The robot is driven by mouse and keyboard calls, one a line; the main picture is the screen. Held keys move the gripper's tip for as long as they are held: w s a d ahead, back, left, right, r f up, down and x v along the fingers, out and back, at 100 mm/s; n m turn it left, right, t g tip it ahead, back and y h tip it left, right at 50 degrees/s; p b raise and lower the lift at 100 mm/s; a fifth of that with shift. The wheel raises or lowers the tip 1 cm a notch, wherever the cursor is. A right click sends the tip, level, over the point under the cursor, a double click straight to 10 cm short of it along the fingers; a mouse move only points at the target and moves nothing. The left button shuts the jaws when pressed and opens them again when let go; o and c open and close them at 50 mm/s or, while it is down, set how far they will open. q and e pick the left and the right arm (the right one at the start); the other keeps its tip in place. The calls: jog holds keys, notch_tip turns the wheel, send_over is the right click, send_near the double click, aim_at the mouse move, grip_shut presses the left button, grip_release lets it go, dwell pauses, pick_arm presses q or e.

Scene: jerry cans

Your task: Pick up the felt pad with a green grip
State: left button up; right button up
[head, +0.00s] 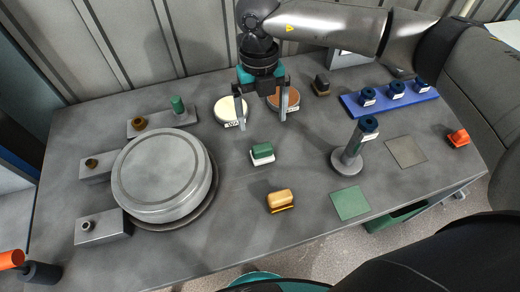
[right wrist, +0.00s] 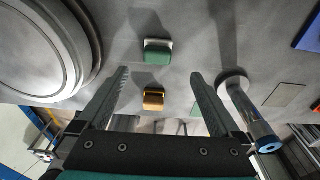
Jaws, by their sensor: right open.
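The felt pad with a green grip (head: 262,151) lies on the grey table near its middle, with a pale base under the green block. It also shows in the right wrist view (right wrist: 157,52), ahead of the fingers and roughly centred between them. My right gripper (head: 263,121) is open and empty, its fingers pointing down above the table, behind the pad in the head view. The fingers do not touch the pad. My left gripper is not in view.
An orange-brown block with a yellow base (head: 281,201) lies in front of the pad. A large round grey lid (head: 163,174) is to the left. A post with a blue top (head: 350,150) stands to the right. A blue rack (head: 388,99) is farther right.

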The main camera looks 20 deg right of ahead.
aim_at(262, 147)
jog(key=f, duration=0.5)
jog(key=shift+s+a+f, duration=0.1)
jog(key=shift+s, duration=0.2)
jog(key=shift+s+a+f, duration=0.1)
jog(key=shift+s+f, duration=0.1)
jog(key=shift+f, duration=0.7)
jog(key=shift+s+d+f, duration=0.1)
jog(key=shift+s+f, duration=0.05)
jog(key=shift+f, duration=0.7)
jog(key=shift+s+a+f, duration=0.1)
jog(key=shift+s+f, duration=0.1)
jog(key=shift+f, duration=0.7)
jog(key=shift+c, duration=0.2)
jog(key=c, duration=1.4)
jog(key=shift+r, duration=0.2)
notch_tip(262, 147, up, 20)
jog(key=shift+f+p, duration=0.1)
jog(key=shift+p, duration=0.25)
